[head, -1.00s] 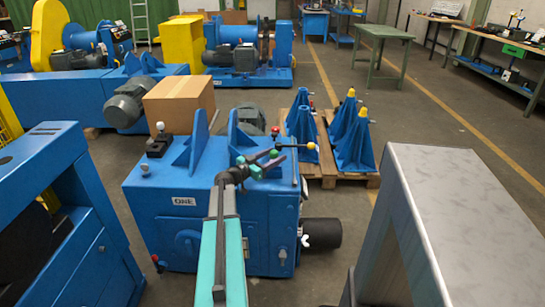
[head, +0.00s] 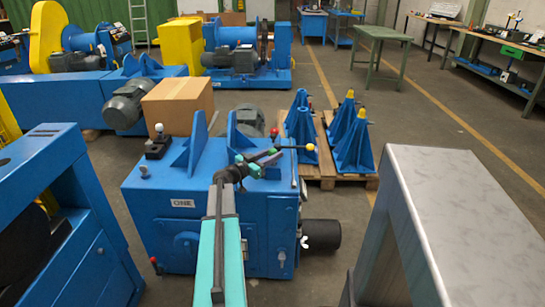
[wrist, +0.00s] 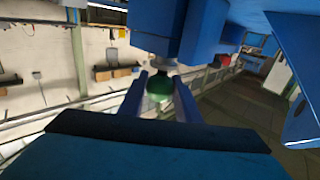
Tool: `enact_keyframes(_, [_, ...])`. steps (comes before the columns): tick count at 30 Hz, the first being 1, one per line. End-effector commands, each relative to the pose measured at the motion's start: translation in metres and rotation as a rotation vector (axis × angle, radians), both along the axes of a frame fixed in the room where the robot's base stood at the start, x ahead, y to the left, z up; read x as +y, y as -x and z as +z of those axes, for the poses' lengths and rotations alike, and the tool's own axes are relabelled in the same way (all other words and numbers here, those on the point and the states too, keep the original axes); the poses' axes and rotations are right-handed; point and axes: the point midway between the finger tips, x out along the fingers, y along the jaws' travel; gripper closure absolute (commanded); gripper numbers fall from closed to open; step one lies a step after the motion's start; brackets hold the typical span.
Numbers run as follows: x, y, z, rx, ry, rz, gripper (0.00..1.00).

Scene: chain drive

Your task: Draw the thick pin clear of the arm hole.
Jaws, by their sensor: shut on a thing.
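My gripper (head: 277,153) is over the top right of the blue machine marked ONE. Its fingers are shut on a pin with a green round knob (wrist: 158,88), and the knob also shows between the fingers in the head view (head: 272,151). In the wrist view a short dark neck joins the knob to the underside of a blue block (wrist: 160,25). The pin's shank and the arm hole are hidden, so I cannot tell how deep the pin sits.
A yellow-knobbed lever (head: 310,147) and a red knob (head: 274,132) are close to my gripper. Two upright blue plates (head: 197,140) rise from the machine's top. Blue cone stands (head: 355,145) are on a pallet at right. A grey metal frame (head: 450,210) stands at front right.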

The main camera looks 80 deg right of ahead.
Motion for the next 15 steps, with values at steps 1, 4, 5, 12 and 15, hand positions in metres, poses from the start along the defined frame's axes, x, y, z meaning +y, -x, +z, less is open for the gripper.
enact_keyframes(1, [0.0,0.0,0.003,0.001,0.001,0.001,1.0])
enact_keyframes(4, [0.0,0.0,0.006,0.001,0.001,0.001,1.0])
enact_keyframes(5, [0.0,0.0,0.007,0.001,0.001,0.001,1.0])
enact_keyframes(12, [0.0,0.0,0.015,0.0,0.003,0.001,1.0])
enact_keyframes(15, [0.0,0.0,0.018,0.0,0.002,0.001,1.0])
